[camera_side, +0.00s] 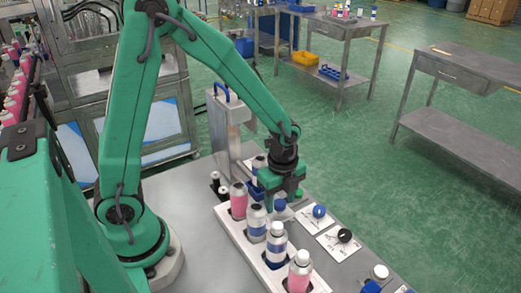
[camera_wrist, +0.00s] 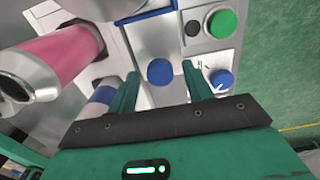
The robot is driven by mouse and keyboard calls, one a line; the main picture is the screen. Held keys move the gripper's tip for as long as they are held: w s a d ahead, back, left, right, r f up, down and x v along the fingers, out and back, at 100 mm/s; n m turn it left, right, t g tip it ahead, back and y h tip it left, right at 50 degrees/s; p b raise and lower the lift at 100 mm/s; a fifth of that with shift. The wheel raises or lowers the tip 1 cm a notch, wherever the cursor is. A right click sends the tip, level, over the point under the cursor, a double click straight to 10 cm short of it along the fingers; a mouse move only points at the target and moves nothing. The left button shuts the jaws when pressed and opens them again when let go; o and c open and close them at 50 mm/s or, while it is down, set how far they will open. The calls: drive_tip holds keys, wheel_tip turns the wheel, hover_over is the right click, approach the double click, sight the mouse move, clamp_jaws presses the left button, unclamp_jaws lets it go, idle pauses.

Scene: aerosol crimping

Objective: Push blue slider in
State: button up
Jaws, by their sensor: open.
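A round blue knob (camera_wrist: 160,72), which looks like the blue slider's handle, sits on a pale plate between my fingers in the wrist view. In the side view a blue piece (camera_side: 280,204) shows just under my gripper (camera_side: 284,199), partly hidden by the fingers. My gripper (camera_wrist: 160,78) is open and points down, with one finger on each side of the knob. A gap shows between the knob and each finger. How far the slider stands out cannot be told.
A white rack (camera_side: 243,240) holds pink and silver cans close to my gripper. A blue dial (camera_side: 319,211) and a black dial (camera_side: 345,235) stand on cards at the right. A green button (camera_wrist: 222,23) shows in the wrist view. A metal press with a blue handle (camera_side: 226,92) stands behind.

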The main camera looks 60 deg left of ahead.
sight(262, 162)
clamp_jaws()
drive_tip(key=shift+a, duration=4.15)
unclamp_jaws()
drive_tip(key=shift+r, duration=0.15)
drive_tip(key=shift+r, duration=3.8)
